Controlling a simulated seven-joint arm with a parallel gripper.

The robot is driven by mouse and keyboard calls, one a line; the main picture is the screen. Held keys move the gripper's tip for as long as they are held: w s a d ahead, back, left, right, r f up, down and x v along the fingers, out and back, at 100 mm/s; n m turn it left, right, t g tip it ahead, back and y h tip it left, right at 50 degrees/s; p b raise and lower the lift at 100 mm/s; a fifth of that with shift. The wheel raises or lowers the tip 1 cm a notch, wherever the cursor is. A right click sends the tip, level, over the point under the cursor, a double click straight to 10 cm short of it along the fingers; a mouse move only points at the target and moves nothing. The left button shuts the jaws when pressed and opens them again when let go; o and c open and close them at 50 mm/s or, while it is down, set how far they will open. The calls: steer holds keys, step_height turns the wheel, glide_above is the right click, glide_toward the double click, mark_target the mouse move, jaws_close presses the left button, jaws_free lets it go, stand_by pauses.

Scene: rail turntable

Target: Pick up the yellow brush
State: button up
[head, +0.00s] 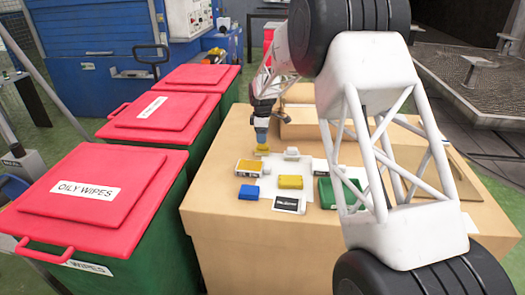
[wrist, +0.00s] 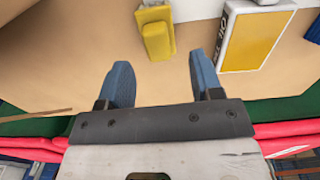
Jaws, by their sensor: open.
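A small yellow block-like thing, which looks like the yellow brush (head: 262,149), lies at the far left part of the tan box top in the head view. In the wrist view the yellow brush (wrist: 157,40) lies ahead of my fingertips, lined up with the gap between them. My gripper (head: 261,136) is above or just beside it and partly hides it in the head view. In the wrist view my gripper (wrist: 161,72) has its two blue fingers apart with nothing between them. I cannot tell the exact height gap.
A yellow-faced box (head: 249,167) stands close to the brush; it also shows in the wrist view (wrist: 254,38). A blue block (head: 249,192), a yellow block (head: 290,182), a label card (head: 288,204) and a green tray (head: 325,194) lie nearer. Red-lidded bins (head: 95,200) flank the left.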

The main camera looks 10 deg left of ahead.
steer(key=shift+w+f, duration=0.15)
steer(key=shift+f, duration=2.4)
jaws_close()
steer(key=shift+r, duration=1.65)
steer(key=shift+s+r, duration=0.2)
steer(key=shift+s, duration=0.05)
steer(key=s+d, duration=0.2)
steer(key=s, duration=0.5)
steer(key=s+d+r, duration=0.1)
steer(key=s+d, duration=0.2)
steer(key=s, duration=0.4)
steer(key=shift+s+r, duration=0.2)
steer(key=shift+s, duration=0.15)
steer(key=c, duration=0.7)
jaws_free()
steer(key=shift+c, duration=1.2)
